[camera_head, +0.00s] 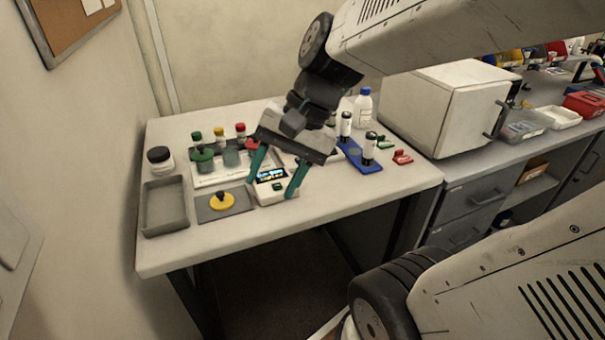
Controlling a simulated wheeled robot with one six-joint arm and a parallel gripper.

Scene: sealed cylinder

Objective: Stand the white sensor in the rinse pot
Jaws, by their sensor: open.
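My gripper (271,186) is open, with its two teal fingers apart and pointing down over a white device with a lit display (270,174). Two upright white cylinders with black ends, the far one (346,124) and the near one (369,148), stand on a blue base (357,156) right of my gripper. Either could be the white sensor; I cannot tell which. Left of my gripper are a green pot (203,162) and a grey-green pot (231,158); I cannot tell which is the rinse pot. My wrist hides part of the table behind it.
A grey tray (147,212), a dark-lidded jar (161,167) and a yellow disc (222,202) on a grey pad are at the left. A blue-capped bottle (363,111) stands behind the cylinders. Red (402,157) and green (385,143) pieces lie right. The front table strip is clear.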

